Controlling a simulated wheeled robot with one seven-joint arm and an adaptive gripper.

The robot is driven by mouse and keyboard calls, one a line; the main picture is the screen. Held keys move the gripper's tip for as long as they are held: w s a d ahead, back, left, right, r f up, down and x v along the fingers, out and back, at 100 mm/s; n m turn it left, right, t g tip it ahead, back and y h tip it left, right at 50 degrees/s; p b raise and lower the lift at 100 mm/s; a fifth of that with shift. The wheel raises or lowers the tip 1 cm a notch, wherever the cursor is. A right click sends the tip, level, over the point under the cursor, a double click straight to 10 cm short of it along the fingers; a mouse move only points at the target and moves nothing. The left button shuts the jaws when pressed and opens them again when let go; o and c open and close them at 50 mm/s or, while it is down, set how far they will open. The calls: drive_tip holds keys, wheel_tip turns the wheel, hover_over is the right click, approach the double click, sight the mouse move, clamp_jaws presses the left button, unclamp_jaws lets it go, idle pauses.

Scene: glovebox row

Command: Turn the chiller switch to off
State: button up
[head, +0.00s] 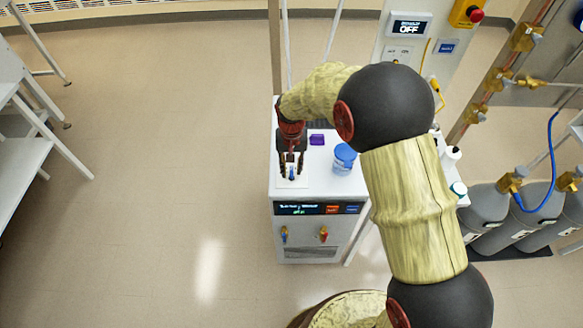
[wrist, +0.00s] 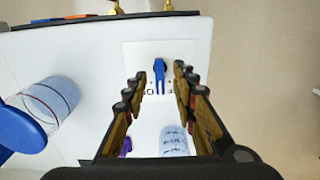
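The chiller (head: 311,225) is a white cabinet with a dark display strip on its front. Its switch (wrist: 159,74) is a blue knob on a pale square plate (wrist: 138,53) on the chiller top; the knob also shows small in the head view (head: 291,174). In the wrist view the knob lies lengthwise, and lettering by its lower end is partly hidden. My gripper (head: 291,160) is above the plate, pointing down. In the wrist view its fingers (wrist: 159,90) are spread wide, with the knob between and beyond them, apart from both.
A blue-lidded jar (head: 344,158) stands on the chiller right of my gripper, and a purple item (head: 317,139) lies behind it. Grey gas cylinders (head: 490,215) stand at the right. A wall display (head: 408,27) reads OFF.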

drive_tip(key=shift+c, duration=1.2)
drive_tip(key=c, duration=0.4)
clamp_jaws()
drive_tip(key=shift+n, duration=0.3)
drive_tip(key=shift+n+p, duration=0.6)
drive_tip(key=shift+n, duration=0.3)
drive_tip(key=shift+n+p, duration=0.6)
drive_tip(key=shift+n, duration=1.2)
